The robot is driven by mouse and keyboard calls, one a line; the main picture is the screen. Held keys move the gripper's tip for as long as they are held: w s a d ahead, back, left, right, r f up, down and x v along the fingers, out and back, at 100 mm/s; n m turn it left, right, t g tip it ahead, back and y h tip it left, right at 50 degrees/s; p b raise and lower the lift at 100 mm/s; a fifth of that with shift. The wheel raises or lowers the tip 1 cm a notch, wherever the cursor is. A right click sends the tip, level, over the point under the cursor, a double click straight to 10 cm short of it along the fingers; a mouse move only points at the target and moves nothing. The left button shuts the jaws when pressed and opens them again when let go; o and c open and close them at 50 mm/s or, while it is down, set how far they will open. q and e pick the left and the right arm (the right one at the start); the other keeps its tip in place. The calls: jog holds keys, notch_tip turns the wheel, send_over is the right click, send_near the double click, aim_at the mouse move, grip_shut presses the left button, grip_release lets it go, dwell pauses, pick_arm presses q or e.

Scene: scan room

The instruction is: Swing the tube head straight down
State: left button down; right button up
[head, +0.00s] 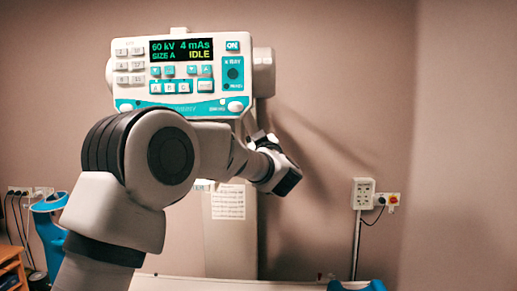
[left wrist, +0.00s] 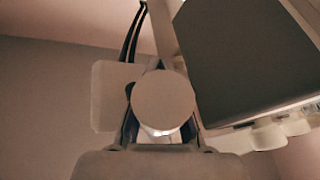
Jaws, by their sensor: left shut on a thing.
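The tube head (head: 128,90) is a white box with a teal-trimmed control panel, high left of centre in the head view. Its display reads 60 kV, 4 mAs, SIZE A, IDLE. In the left wrist view a large dark-faced box (left wrist: 250,55), apparently part of the tube head, hangs tilted at the upper right. My left arm crosses below the panel. My left gripper (head: 263,143) is at the panel's lower right, its fingers partly hidden. In the left wrist view it is shut on a pale round-ended handle (left wrist: 163,98). My right gripper is not in view.
A pale column (head: 231,240) with a paper sheet stands behind my arm. A wall box (head: 363,192) with sockets is at the right. A blue-and-white object (head: 48,222) and a wooden shelf (head: 12,268) are at the lower left. A pale table edge (head: 290,284) runs along the bottom.

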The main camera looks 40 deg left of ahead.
pick_arm(q)
jog(key=shift+a+f, duration=0.1)
jog(key=shift+f, duration=0.3)
jog(key=c, duration=1.5)
grip_release()
jog(key=shift+c, duration=0.2)
jog(key=o, duration=0.4)
jog(key=shift+s+d+r, duration=0.5)
jog(key=shift+d, duration=0.3)
jog(key=shift+c, duration=0.2)
jog(key=shift+s+d+r, duration=0.15)
jog(key=shift+s, duration=0.05)
jog(key=v, duration=1.1)
jog(key=shift+s+f, duration=0.2)
jog(key=shift+f, duration=0.1)
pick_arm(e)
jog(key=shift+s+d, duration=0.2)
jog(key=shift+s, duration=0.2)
